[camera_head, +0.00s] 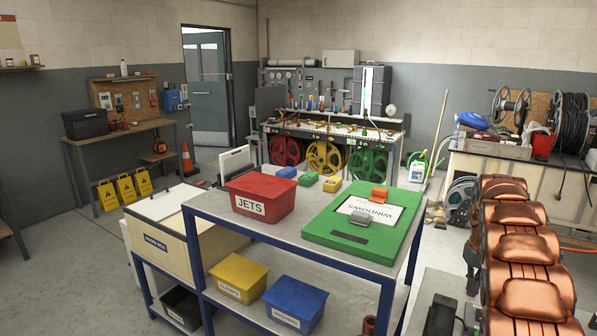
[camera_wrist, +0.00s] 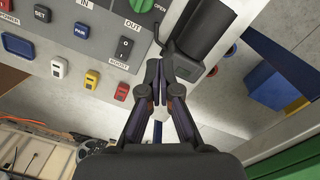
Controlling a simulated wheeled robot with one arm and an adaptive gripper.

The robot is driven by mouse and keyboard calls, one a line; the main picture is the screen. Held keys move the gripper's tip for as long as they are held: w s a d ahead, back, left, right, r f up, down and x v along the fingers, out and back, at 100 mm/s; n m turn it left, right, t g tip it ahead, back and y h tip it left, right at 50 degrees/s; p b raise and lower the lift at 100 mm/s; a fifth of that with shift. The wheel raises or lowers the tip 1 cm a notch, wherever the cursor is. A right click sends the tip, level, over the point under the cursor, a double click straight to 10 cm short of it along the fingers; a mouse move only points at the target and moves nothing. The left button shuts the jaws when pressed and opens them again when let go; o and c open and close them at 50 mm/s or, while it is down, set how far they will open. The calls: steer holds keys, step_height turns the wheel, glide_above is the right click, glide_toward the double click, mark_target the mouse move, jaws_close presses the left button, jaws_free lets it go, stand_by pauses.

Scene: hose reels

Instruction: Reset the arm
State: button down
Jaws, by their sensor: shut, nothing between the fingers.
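My gripper (camera_wrist: 161,76) shows in the wrist view with its two dark fingers together at the tips. It is shut and empty. In that view its tips lie just below a grey control panel (camera_wrist: 92,50) and beside a black cylindrical part (camera_wrist: 205,35). The panel carries a green knob (camera_wrist: 141,5), a black rocker switch (camera_wrist: 124,48) and several coloured buttons. I cannot tell whether the fingers touch the panel. I cannot make out the gripper in the head view.
A grey-topped, blue-framed bench (camera_head: 290,222) holds a red JETS bin (camera_head: 262,190) and a green WINDOWS case (camera_head: 328,229). Yellow (camera_head: 239,272) and blue (camera_head: 296,298) bins sit below. Hose reels (camera_head: 324,157) line the back bench. Open floor (camera_head: 60,265) lies at left.

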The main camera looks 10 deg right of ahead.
steer(key=s+a+r, duration=0.3)
steer(key=s+a, duration=0.1)
steer(key=a, duration=0.4)
steer(key=s+a+r, duration=0.3)
steer(key=s+a, duration=0.1)
steer(key=a, duration=0.4)
steer(key=s+a+r, duration=0.4)
steer(key=a, duration=0.3)
steer(key=s+a+f+n, duration=0.1)
steer(key=s+a+f, duration=0.1)
steer(key=s+a, duration=0.6)
steer(key=s+a+f+n+g, duration=0.1)
steer(key=s+a, duration=0.7)
steer(key=s, duration=0.8)
steer(key=shift+s+a+f, duration=0.15)
steer(key=shift+a+f, duration=0.1)
steer(key=shift+f, duration=0.4)
